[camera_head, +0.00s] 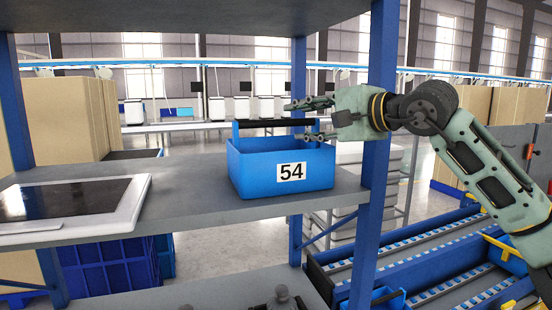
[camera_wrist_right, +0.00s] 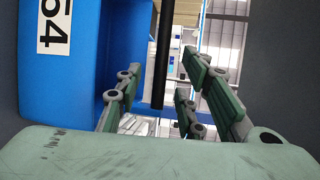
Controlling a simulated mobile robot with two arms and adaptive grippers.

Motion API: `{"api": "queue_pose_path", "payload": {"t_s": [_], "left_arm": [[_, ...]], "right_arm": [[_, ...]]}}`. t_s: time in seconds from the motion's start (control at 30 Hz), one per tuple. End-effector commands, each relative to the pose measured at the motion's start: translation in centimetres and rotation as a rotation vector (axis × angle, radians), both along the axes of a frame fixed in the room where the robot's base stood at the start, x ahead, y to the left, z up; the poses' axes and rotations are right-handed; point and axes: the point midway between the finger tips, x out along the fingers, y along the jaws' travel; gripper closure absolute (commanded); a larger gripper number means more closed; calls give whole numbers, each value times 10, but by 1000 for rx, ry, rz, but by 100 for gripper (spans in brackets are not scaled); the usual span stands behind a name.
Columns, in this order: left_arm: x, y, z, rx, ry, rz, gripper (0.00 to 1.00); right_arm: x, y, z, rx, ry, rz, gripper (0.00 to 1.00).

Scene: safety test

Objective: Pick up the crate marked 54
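The blue crate (camera_head: 255,168) marked 54 stands upright on the grey shelf (camera_head: 190,200), its label facing me. Its black handle bar (camera_head: 270,122) runs across the top. My right gripper (camera_head: 297,120) comes in from the right at handle height, open, with fingers above and below the bar's right end. In the right wrist view the handle (camera_wrist_right: 162,60) lies between the spread fingers (camera_wrist_right: 163,88) with gaps on both sides; the crate wall (camera_wrist_right: 70,80) fills the left. My left gripper is not in view.
A white-framed dark panel (camera_head: 125,205) lies on the shelf to the left. A blue post (camera_head: 377,150) stands right of the crate, close to my right arm. Another shelf board (camera_head: 180,15) is overhead. A blue roller conveyor (camera_head: 440,275) is at lower right.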

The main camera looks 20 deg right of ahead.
Motion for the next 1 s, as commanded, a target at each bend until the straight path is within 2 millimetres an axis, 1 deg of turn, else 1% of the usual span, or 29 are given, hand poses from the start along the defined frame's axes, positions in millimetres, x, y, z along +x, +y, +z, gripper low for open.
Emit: {"api": "queue_pose_path", "payload": {"t_s": [0.03, 0.1, 0.23, 0.3, 0.4, 0.53, 0.63, 0.67, 1.0], "left_arm": [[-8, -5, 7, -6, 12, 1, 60], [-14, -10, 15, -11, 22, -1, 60], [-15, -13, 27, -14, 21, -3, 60], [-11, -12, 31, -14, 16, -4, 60], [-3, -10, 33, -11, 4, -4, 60], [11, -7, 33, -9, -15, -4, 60], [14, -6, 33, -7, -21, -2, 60], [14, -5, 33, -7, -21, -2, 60], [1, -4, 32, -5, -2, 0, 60]], "right_arm": [[5, 4, 3, 0, 2, 2, 64], [12, 9, 2, -1, 4, 2, 64], [27, 18, 0, -1, 3, 2, 64], [35, 22, -3, 1, 4, 2, 64], [41, 24, -6, 0, 1, 0, 64], [42, 24, -7, 0, 0, 0, 64], [42, 24, -7, 0, 0, 0, 64], [42, 24, -7, 0, 0, 0, 66], [41, 24, -7, 0, 0, 0, 96]]}}
